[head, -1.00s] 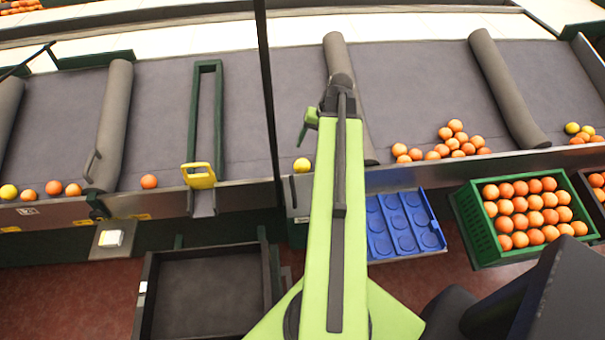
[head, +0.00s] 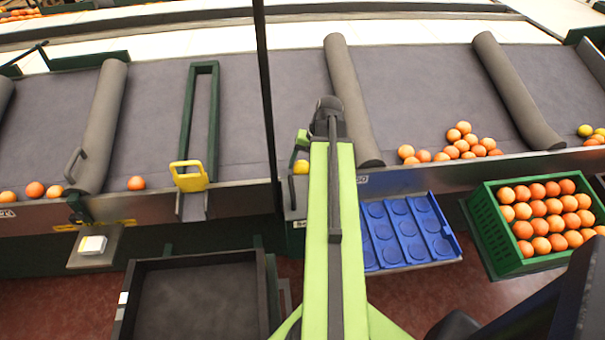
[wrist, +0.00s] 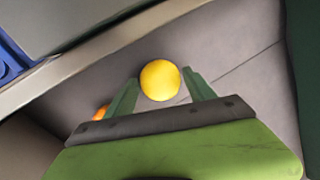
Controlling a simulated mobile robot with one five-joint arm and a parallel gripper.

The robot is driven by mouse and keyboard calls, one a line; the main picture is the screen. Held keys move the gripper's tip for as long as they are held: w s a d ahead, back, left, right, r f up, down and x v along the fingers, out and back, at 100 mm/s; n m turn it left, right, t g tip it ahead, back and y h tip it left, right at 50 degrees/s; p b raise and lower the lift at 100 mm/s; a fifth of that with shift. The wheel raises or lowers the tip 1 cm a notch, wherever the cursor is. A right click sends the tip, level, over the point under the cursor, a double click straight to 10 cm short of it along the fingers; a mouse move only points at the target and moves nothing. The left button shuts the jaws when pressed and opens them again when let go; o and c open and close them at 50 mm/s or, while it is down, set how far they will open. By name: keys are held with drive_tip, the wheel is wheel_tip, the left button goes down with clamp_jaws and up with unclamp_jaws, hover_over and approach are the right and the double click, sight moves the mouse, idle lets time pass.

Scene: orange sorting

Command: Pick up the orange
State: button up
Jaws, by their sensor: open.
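A yellow fruit (head: 301,168) lies at the front edge of the grey belt, just below my gripper (head: 301,145) in the head view. In the wrist view the yellow fruit (wrist: 160,80) shows between the tips of my open gripper (wrist: 161,77); I cannot tell if they touch it. Part of an orange (wrist: 100,112) shows beside the left finger, mostly hidden. In the head view a pile of oranges (head: 462,143) rests on the belt to the right, and a single orange (head: 136,183) lies at the left.
A green crate (head: 484,218) full of oranges and a blue tray (head: 400,236) with empty round recesses stand at the right front. An empty dark bin (head: 126,310) stands at the lower left. Grey rollers (head: 350,105) divide the belt. A yellow handle (head: 189,175) stands at its front edge.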

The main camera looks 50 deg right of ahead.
sight(302, 162)
drive_tip(key=shift+r, duration=0.1)
drive_tip(key=c, duration=1.2)
drive_tip(key=shift+r, duration=0.1)
drive_tip(key=p+v, duration=0.5)
drive_tip(key=shift+w+a+r, duration=0.15)
drive_tip(key=shift+w, duration=0.2)
drive_tip(key=s+d+r+p, duration=0.5)
drive_tip(key=s+d+p, duration=0.1)
drive_tip(key=s+d, duration=0.1)
drive_tip(key=shift+d+r, duration=0.35)
drive_tip(key=shift+d, duration=0.3)
drive_tip(key=shift+s, duration=0.15)
